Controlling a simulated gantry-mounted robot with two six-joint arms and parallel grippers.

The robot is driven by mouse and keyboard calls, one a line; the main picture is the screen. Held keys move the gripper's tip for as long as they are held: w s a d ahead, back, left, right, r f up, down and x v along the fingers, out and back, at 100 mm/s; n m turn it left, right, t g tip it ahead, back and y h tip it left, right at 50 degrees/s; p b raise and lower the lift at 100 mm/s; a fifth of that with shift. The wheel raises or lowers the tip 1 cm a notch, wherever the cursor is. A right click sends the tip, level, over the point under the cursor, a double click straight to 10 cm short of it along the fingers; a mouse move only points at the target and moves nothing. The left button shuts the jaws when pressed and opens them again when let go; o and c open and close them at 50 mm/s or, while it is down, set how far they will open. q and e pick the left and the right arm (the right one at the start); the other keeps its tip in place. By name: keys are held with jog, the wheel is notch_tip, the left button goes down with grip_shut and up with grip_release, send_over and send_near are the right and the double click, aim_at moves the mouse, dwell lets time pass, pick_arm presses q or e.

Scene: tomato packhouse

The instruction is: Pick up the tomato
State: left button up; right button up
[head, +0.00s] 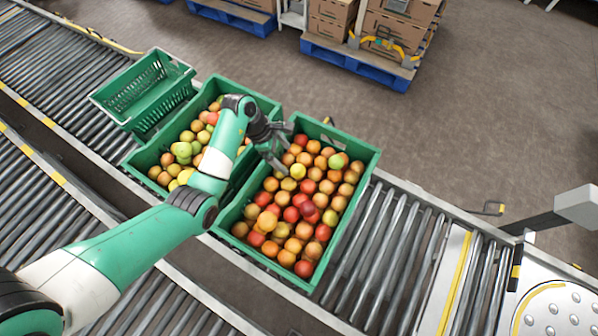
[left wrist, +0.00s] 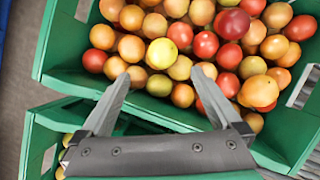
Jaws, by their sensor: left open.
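Many tomatoes, red, orange and yellow, fill the right green crate (head: 365,153) in the head view. A yellow tomato (head: 297,171) lies near the crate's upper left part; a yellow tomato also shows in the left wrist view (left wrist: 161,53), just beyond my fingertips. My left gripper (head: 281,148) is above the left edge of this crate, its jaws apart and empty. In the left wrist view its two fingers (left wrist: 165,78) point toward the tomatoes with a clear gap between them. I cannot tell how far above the fruit they are. My right gripper is not in view.
A second green crate (head: 258,98) with yellow-green and orange tomatoes stands to the left, partly hidden by my left arm. An empty green crate (head: 178,62) stands beyond it. Roller conveyors (head: 385,250) run beneath. Pallets with cardboard boxes (head: 330,20) stand at the back.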

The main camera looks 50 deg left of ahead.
aim_at(294, 168)
pick_arm(q)
jog(key=shift+x, duration=1)
jog(key=shift+w+d+f+b, duration=0.1)
jog(key=shift+d+f+b, duration=0.1)
jog(key=shift+f+b, duration=0.1)
jog(key=b+x, duration=0.2)
jog(key=x, duration=0.1)
jog(key=b+x, duration=0.1)
jog(key=x, duration=0.1)
jog(key=shift+s+d, duration=0.25)
jog(key=shift+w, duration=0.1)
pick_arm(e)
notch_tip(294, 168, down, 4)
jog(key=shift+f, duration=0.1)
pick_arm(q)
jog(key=shift+c, duration=0.3)
jog(key=c, duration=0.9)
jog(key=shift+c, duration=0.2)
jog(key=shift+r, duration=0.1)
